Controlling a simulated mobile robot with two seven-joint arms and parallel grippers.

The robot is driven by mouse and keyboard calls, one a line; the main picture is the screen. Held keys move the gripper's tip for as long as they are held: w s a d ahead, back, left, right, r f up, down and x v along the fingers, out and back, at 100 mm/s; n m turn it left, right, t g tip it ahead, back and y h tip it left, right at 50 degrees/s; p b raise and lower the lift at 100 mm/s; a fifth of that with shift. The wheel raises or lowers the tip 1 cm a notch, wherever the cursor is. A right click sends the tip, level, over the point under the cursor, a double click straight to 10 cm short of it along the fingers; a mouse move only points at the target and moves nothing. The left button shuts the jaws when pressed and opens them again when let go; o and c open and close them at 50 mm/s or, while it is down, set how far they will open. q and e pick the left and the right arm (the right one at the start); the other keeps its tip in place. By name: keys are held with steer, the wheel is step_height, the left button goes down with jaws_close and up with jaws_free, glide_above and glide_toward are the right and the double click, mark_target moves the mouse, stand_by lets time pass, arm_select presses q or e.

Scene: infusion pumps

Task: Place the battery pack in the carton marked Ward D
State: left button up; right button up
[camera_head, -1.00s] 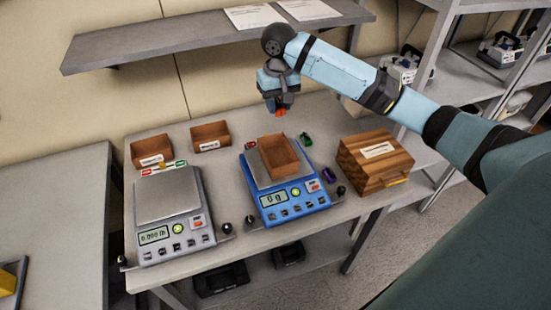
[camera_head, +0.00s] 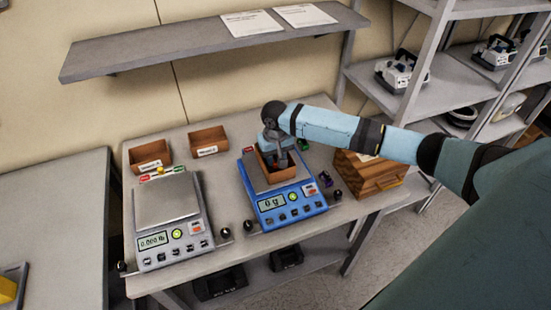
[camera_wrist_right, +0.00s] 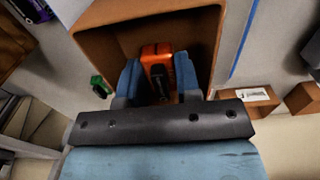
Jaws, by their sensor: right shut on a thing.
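My right gripper (camera_head: 279,163) points down into the brown open carton (camera_head: 265,170) on the blue scale's plate. In the right wrist view, its blue fingers (camera_wrist_right: 158,78) are shut on an orange and black block (camera_wrist_right: 157,54), which looks like the battery pack. The block is inside the carton's opening (camera_wrist_right: 205,35); I cannot tell whether it touches the floor. Two more brown cartons stand at the back left, the left one (camera_head: 150,154) and the right one (camera_head: 208,141). Both carry white labels too small to read. My left gripper is out of view.
A grey scale (camera_head: 170,215) stands left of the blue scale (camera_head: 283,207). A wooden box (camera_head: 370,178) is at the right, partly behind my arm. Small purple (camera_head: 325,179) and green (camera_head: 304,145) items lie between. A shelf (camera_head: 200,45) overhangs the back.

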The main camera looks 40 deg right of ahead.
steer(key=shift+f, duration=0.6)
steer(key=o, duration=0.7)
steer(key=shift+f, duration=0.1)
step_height(320, 180, up, 12)
steer(key=shift+r+b, duration=0.15)
steer(key=shift+b, duration=0.3)
